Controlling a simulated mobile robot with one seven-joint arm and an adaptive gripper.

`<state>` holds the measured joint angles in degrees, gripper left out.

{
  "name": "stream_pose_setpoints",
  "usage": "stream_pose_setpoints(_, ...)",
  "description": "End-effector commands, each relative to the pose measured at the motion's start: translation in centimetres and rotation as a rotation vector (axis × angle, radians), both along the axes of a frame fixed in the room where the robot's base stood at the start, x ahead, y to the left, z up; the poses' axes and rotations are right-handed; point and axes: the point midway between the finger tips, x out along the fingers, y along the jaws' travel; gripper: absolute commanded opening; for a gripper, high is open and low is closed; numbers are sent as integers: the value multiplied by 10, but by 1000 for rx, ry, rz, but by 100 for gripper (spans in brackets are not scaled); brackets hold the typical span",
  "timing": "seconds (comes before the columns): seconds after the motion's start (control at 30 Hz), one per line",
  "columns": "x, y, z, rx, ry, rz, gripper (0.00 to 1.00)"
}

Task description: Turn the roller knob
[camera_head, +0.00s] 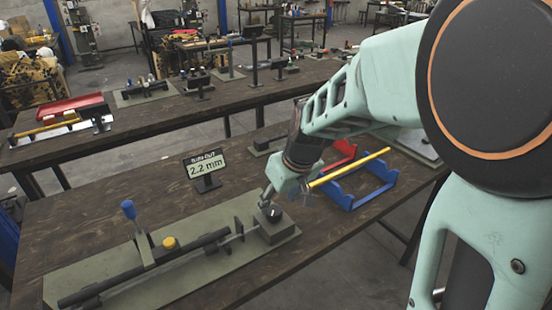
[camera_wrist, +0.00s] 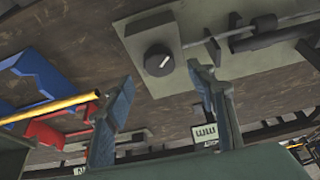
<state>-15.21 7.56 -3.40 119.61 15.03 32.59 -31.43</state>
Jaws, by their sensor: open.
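The roller knob (camera_head: 273,213) is a round dark knob on a grey-green block at the right end of the press plate. In the wrist view the knob (camera_wrist: 158,60) shows a white pointer line on its face. My gripper (camera_head: 286,197) is just above and beside the knob in the head view. In the wrist view my gripper (camera_wrist: 160,74) has its two fingers spread wide, with nothing between them. The knob appears beyond the fingertips, roughly in line with the gap, and seems apart from them. A sign (camera_head: 207,167) reads "RUN-OUT 2.2 mm".
The plate (camera_head: 225,238) also carries a long dark rod and a blue-handled lever (camera_head: 129,210). A blue stand (camera_head: 360,190) with a yellow rod (camera_head: 350,168) is to the right of my gripper. A red stand (camera_wrist: 60,128) is close by. Another bench stands behind.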

Motion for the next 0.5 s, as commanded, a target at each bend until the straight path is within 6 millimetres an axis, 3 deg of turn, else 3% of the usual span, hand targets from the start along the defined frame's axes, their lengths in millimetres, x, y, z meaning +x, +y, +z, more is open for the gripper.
stream_pose_setpoints(0.2, 11, 7, -32, 0, 1, -1, 51)
stream_pose_setpoints(0.5, 17, 10, -47, 1, -2, -1, 51)
